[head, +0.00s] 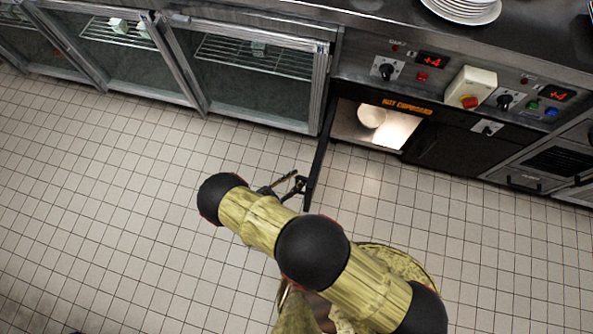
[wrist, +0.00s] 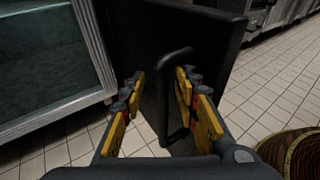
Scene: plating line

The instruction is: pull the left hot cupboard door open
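The left hot cupboard door (head: 318,158) stands swung wide out from the cupboard, seen nearly edge-on in the head view. In the wrist view the dark door panel (wrist: 215,32) fills the upper middle, with its bar handle (wrist: 162,95) in front. My gripper (head: 298,183) is beside the door's outer end. In the wrist view my gripper (wrist: 160,80) has its yellow-padded fingers apart, one on each side of the handle; I see no clear contact. The lit cupboard opening (head: 348,132) shows a pale round dish (head: 371,116) inside.
The right hot cupboard door (head: 440,148) is shut. Glass-fronted cabinets (head: 245,85) stand to the left, close to the open door's hinge side. Controls and a stack of plates (head: 462,10) are above. The tiled floor (head: 130,190) is clear in front.

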